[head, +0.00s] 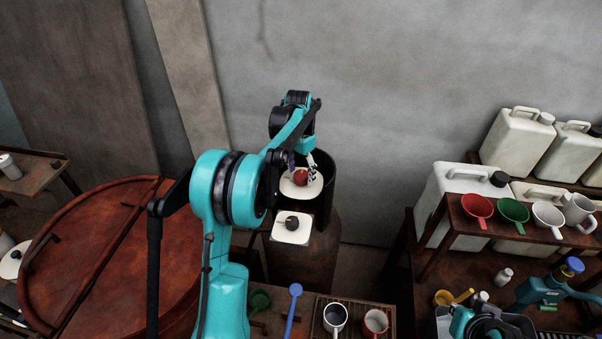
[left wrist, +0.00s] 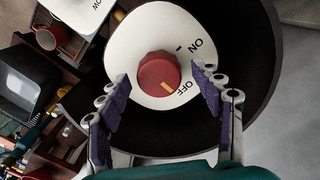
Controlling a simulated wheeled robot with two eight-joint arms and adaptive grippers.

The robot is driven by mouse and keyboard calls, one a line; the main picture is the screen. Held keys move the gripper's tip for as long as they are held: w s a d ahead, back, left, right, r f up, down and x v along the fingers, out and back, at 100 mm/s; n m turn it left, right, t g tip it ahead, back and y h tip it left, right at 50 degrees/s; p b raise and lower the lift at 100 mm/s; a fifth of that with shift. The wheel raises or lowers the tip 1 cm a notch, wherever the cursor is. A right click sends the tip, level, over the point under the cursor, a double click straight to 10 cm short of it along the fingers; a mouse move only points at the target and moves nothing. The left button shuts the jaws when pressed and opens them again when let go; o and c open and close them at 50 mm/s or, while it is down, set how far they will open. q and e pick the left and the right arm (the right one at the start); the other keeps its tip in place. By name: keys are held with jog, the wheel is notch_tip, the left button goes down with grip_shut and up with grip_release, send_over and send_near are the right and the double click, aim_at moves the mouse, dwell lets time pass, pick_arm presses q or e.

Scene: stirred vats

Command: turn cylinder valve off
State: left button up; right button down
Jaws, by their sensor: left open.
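The valve is a red round knob (left wrist: 157,74) on a white rounded plate (left wrist: 130,40) marked ON and OFF. The orange mark on the knob points toward the OFF lettering. In the head view the red knob (head: 300,177) sits on its white plate (head: 313,190) at the top of a dark cylinder. My left gripper (left wrist: 160,86) is open, with its two purple-padded fingers on either side of the knob. A gap shows between each finger and the knob. In the head view my left gripper (head: 302,163) is just above the plate. No right gripper fingers are visible.
A second white plate with a dark knob (head: 291,223) is just in front of the cylinder. A large rusty round lid (head: 120,250) lies left. Mugs (head: 335,317) stand on a rack at the front.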

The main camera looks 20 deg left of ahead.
aim_at(300, 173)
pick_arm(q)
notch_tip(300, 173, up, 11)
jog(key=shift+a+r, duration=0.2)
jog(key=shift+a, duration=0.05)
dwell(0.4)
jog(key=s+d+f+n+t+b, duration=0.1)
jog(key=s+d+f+t+b, duration=0.1)
jog(key=s+d+f+b, duration=0.4)
jog(key=s+d+f+n+t+b, duration=0.1)
jog(key=s+d+t+b, duration=0.15)
jog(key=s+b, duration=0.4)
jog(key=s+d+f+n+t+b, duration=0.1)
jog(key=s+d+f+b, duration=0.1)
jog(key=s+f, duration=0.6)
jog(key=s+d+f+n+t+b, duration=0.1)
jog(key=s+d+f+t+b, duration=0.1)
jog(key=s+f, duration=0.6)
jog(key=shift+d+f+b, duration=0.55)
jog(key=shift+f+b, duration=0.3)
jog(key=shift+b, duration=0.25)
